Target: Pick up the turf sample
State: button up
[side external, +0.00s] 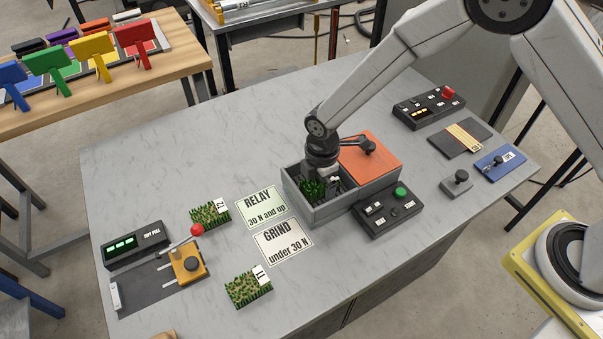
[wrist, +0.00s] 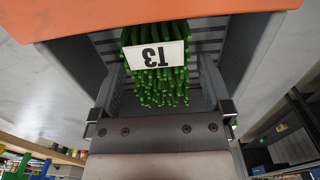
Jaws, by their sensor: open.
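A green turf sample labelled T3 (wrist: 155,75) stands inside a grey box (side external: 330,209); its grass also shows in the side external view (side external: 312,189). My gripper (side external: 325,178) points down into the box's open left part. In the wrist view my gripper (wrist: 162,114) is open, with one fingertip at the left and one at the right and the sample showing between them and above. I cannot tell whether either finger touches it. A turf sample (side external: 210,215) lies near the RELAY card, and another, labelled T1 (side external: 249,290), lies near the front edge.
An orange lid (side external: 371,154) covers the box's right part. A control box (side external: 389,212) with a green button sits in front. RELAY (side external: 262,207) and GRIND (side external: 283,241) cards lie left. A tester (side external: 188,266) with a red-knobbed lever stands farther left. The table's back left is clear.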

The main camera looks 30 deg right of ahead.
dwell(0.3)
grip_shut()
jog(key=shift+r, duration=0.25)
jog(key=shift+r, duration=0.9)
jog(key=s+d+r, duration=0.2)
jog(key=s+r, duration=0.3)
jog(key=s, duration=0.1)
jog(key=s+d+r, duration=0.2)
jog(key=s+r, duration=0.3)
jog(key=s, duration=0.2)
jog(key=shift+d+r, duration=0.35)
jog(key=shift+r, duration=0.05)
jog(key=shift+s, duration=0.1)
